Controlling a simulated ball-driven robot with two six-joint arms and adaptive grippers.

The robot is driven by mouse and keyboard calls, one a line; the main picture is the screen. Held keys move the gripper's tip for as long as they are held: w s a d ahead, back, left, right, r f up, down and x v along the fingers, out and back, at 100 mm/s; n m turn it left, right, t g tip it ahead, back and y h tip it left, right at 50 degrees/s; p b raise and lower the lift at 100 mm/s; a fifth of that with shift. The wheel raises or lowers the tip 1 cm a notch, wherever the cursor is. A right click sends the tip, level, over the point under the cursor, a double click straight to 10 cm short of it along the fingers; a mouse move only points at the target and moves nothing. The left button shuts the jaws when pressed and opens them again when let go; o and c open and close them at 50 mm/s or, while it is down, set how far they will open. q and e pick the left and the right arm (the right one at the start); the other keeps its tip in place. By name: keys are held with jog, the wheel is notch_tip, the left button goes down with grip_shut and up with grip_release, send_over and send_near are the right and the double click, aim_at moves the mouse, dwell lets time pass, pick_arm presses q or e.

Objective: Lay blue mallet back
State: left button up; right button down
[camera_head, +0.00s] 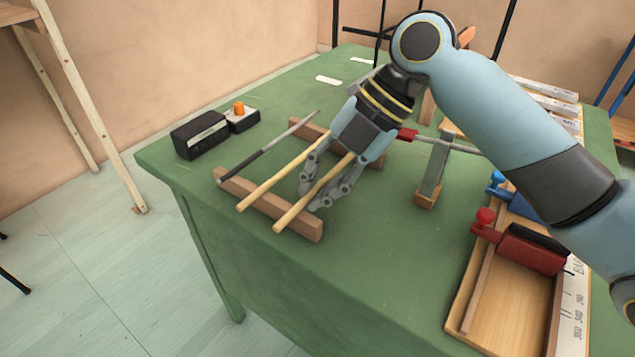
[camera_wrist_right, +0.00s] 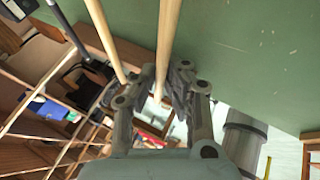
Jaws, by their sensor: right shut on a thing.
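My right gripper (camera_head: 313,193) is shut on a pale wooden stick (camera_head: 292,215), the right-hand one of two. The same stick runs between the fingers in the right wrist view (camera_wrist_right: 166,45). Its near end lies over the front bar of a wooden rack (camera_head: 303,226); I cannot tell whether it touches. No blue head shows on it; its far end is hidden behind the gripper. A second pale stick (camera_head: 262,191) lies across the rack to the left, its far end also hidden. My left gripper is not in view.
A dark grey rod (camera_head: 260,154) lies across the rack's left side. A black box (camera_head: 199,135) stands at left on the green table (camera_head: 350,269). A wooden tray (camera_head: 467,286) with a red clamp-like tool (camera_head: 530,249) is at right. The table's front middle is clear.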

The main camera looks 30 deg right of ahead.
jog(key=shift+f, duration=0.25)
jog(key=c, duration=1.4)
grip_release()
jog(key=shift+v, duration=6)
jog(key=shift+a+f, duration=0.1)
